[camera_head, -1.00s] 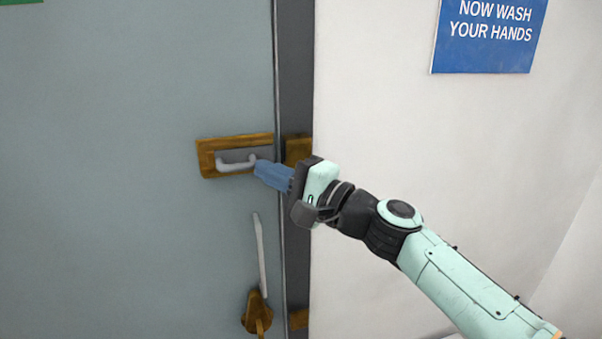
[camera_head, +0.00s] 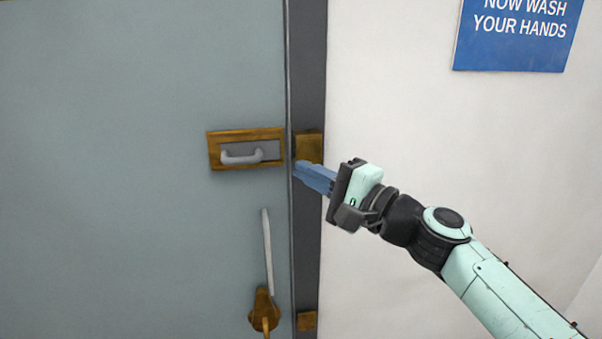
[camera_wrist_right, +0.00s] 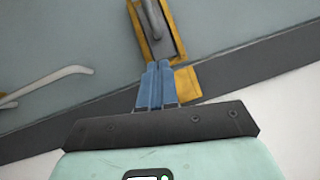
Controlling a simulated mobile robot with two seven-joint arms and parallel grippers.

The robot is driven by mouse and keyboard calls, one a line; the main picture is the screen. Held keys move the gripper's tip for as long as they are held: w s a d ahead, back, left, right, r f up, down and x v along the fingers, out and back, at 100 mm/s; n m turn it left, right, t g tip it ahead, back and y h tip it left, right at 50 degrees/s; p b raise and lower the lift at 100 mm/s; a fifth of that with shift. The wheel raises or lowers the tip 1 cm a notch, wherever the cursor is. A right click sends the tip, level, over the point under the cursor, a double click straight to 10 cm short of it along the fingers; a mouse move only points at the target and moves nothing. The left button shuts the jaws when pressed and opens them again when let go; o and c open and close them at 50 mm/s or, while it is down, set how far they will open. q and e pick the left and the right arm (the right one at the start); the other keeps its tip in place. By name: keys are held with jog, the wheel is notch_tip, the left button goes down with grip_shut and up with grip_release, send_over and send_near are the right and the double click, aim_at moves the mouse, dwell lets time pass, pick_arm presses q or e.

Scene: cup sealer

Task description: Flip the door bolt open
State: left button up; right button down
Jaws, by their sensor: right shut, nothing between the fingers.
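The door bolt is a brass frame (camera_head: 213,151) on the grey-green door, with a grey curved bolt handle (camera_head: 241,158) inside it. The handle sits towards the left and middle of the frame. A brass keeper plate (camera_head: 309,146) is on the dark door jamb, right of the bolt. My right gripper (camera_head: 298,169) is shut and empty, its blue fingers in front of the jamb, just right of the bolt frame and apart from the handle. In the right wrist view the shut fingertips (camera_wrist_right: 160,66) point at the near end of the brass frame, with the handle (camera_wrist_right: 152,18) beyond. My left gripper is out of view.
A long pale lever handle (camera_head: 267,250) with a brass base (camera_head: 264,308) is on the door below the bolt. A white wall with a blue sign (camera_head: 515,35) is at the right. The door's left part is bare.

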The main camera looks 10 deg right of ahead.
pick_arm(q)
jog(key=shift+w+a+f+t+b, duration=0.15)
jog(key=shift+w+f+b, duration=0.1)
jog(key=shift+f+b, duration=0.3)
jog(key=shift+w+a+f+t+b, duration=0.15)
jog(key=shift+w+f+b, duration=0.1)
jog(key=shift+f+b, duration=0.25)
pick_arm(e)
jog(key=v, duration=0.8)
jog(key=shift+s+a, duration=0.2)
